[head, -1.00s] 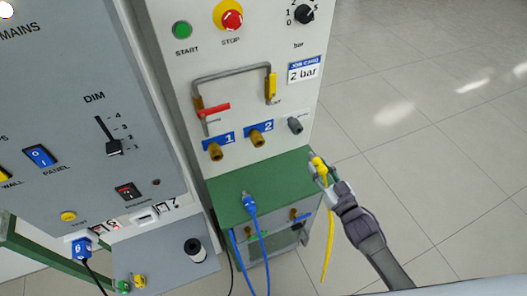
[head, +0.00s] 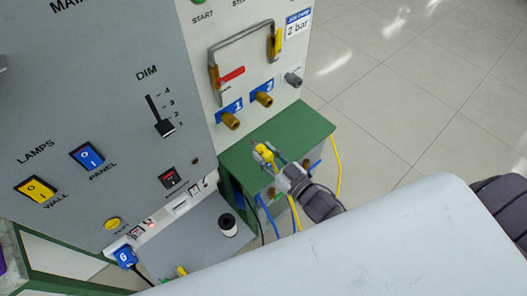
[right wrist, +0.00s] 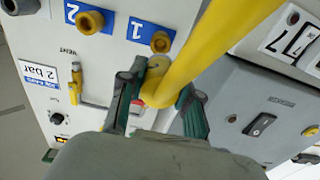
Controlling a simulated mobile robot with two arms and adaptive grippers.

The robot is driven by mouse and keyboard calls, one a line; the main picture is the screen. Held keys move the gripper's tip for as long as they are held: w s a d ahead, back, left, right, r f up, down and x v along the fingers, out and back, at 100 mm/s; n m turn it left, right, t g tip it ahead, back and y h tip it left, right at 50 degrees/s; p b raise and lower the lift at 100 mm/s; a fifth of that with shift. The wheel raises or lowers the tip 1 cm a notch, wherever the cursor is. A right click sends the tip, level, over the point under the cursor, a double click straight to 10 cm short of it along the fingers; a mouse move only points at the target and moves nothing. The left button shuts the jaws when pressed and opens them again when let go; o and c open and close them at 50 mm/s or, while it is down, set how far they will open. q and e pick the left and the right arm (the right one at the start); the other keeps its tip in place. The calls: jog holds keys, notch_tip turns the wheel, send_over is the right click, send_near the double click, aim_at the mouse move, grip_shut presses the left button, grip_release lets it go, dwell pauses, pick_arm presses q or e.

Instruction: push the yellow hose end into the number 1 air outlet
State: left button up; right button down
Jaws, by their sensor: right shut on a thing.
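The number 1 outlet (head: 231,121) is a brass stub on the white panel, under a blue label 1. In the right wrist view outlet 1 (right wrist: 160,42) shows just beyond the fingers. My right gripper (head: 264,153) is shut on the yellow hose end (head: 266,151), above the green shelf, in front of outlet 1 and apart from it in the head view. In the right wrist view the yellow hose (right wrist: 200,55) runs up from between the fingers and its tip is partly hidden. My left gripper is not in view.
Outlet 2 (head: 264,99) and a grey fitting (head: 293,79) sit right of outlet 1. A red-handled valve (head: 231,76) is above. Blue hose (head: 266,212) hangs by the green shelf (head: 300,125). A grey switch panel (head: 120,110) stands left. Open floor lies right.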

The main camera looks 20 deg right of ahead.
aim_at(252, 141)
jog(key=shift+d, duration=0.1)
jog(key=shift+r, duration=0.1)
jog(key=shift+w+a, duration=0.4)
jog(key=shift+w, duration=0.2)
jog(key=shift+x, duration=0.85)
jog(key=shift+b+x, duration=0.4)
jog(key=shift+x, duration=0.8)
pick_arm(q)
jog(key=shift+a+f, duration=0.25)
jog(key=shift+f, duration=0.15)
pick_arm(e)
jog(key=shift+w, duration=0.25)
pick_arm(q)
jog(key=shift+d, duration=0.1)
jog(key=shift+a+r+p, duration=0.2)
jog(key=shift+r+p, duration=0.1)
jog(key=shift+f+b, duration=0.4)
jog(key=shift+b, duration=0.05)
pick_arm(e)
jog(key=shift+x, duration=1.65)
